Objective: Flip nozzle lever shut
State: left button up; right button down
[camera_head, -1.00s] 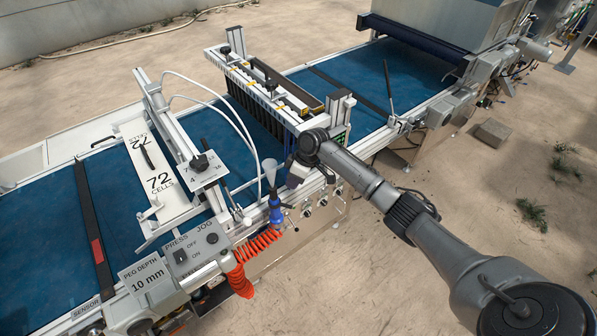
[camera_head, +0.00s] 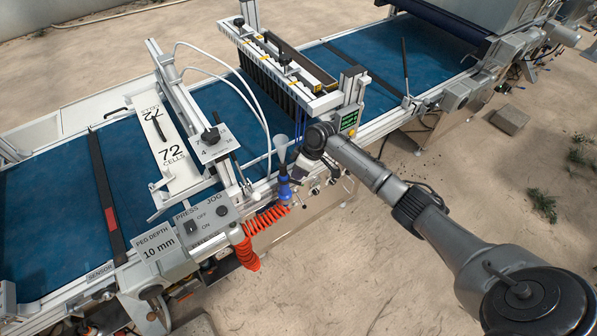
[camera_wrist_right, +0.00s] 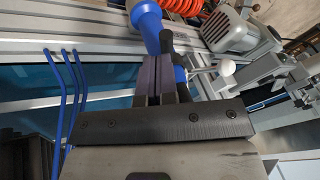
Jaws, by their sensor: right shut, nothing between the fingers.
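A blue air nozzle with a grey cone tip (camera_head: 282,150) stands upright at the near rail of the seeder. Its blue body (camera_wrist_right: 145,22) is close in the right wrist view, at the top. I cannot tell which small part is the nozzle's lever. My left gripper is not in view.
An orange coiled hose (camera_head: 246,250) hangs below the nozzle. Sandy floor is clear in front.

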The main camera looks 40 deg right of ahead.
aim_at(294, 181)
jog(key=a+m+t+h+p, duration=0.1)
jog(key=m+p, duration=0.2)
jog(key=p, duration=0.2)
jog(key=s+a+m+p, duration=0.1)
jog(key=m+p, duration=0.1)
jog(key=p, duration=0.3)
jog(key=a+m+t+h+p, duration=0.1)
jog(key=m+p, duration=0.2)
jog(key=p, duration=0.2)
jog(key=shift+s+a+r+m+t+h, duration=0.2)
jog(key=shift+s+r+m+t+h, duration=0.1)
jog(key=shift+r, duration=0.05)
jog(key=m+p, duration=0.1)
jog(key=a+m+h+p, duration=0.1)
jog(key=p, duration=0.1)
jog(key=shift+w+a+f, duration=0.1)
jog(key=shift+f, duration=0.2)
jog(key=shift+w+f, duration=0.1)
jog(key=shift+w, duration=0.05)
jog(key=shift+w+d+b, duration=0.35)
jog(key=shift+w+d, duration=0.1)
jog(key=shift+d, duration=0.1)
